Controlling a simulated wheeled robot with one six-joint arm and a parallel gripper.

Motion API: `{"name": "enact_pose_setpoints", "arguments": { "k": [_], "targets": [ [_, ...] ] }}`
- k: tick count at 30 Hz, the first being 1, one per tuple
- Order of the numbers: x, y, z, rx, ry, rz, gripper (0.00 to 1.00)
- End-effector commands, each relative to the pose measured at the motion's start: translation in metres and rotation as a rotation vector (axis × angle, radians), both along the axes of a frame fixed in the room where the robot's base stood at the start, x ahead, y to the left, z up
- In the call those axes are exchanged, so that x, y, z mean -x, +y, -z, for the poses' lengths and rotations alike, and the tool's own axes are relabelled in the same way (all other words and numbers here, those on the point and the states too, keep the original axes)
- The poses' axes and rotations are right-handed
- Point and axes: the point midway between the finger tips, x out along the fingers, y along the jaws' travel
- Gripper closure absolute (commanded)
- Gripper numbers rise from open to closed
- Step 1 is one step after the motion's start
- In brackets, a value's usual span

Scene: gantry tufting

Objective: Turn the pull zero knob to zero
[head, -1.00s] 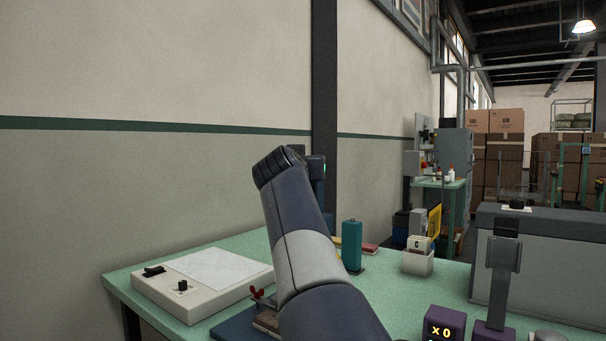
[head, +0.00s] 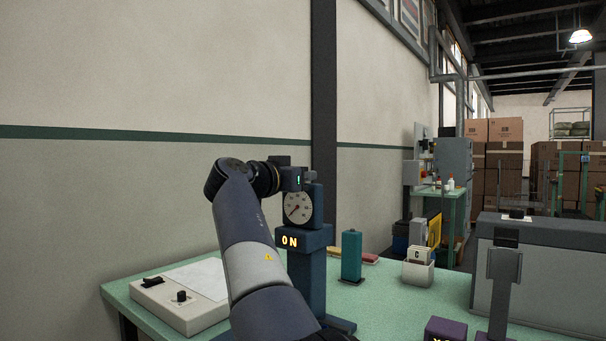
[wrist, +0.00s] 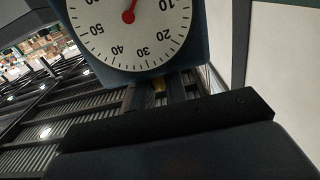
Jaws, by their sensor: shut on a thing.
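A dial gauge (head: 299,207) with a white face and a red needle stands on a blue post on the green bench. Its needle points down and left in the head view. In the wrist view the dial face (wrist: 135,42) is upside down and cut off at the top. My gripper (head: 308,178) is at the top of the gauge. The fingers hide most of the knob.
A pale control box (head: 178,307) lies left, a teal block (head: 351,256) and a card holder (head: 418,268) right, and a grey machine (head: 548,265) far right. The wall is behind.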

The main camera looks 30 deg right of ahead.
Motion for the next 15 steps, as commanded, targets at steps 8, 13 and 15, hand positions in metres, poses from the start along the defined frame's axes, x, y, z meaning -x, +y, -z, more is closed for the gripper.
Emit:
{"name": "enact_pose_setpoints", "arguments": {
  "k": [8, 13, 15],
  "targets": [
    [-0.0009, 0.001, 0.0034, -0.005, 0.004, 0.014, 1.0],
    [-0.0008, 0.0009, 0.0034, -0.005, 0.004, 0.014, 1.0],
    [-0.0007, 0.0009, 0.0033, -0.005, 0.004, 0.014, 0.84]
  ]
}}
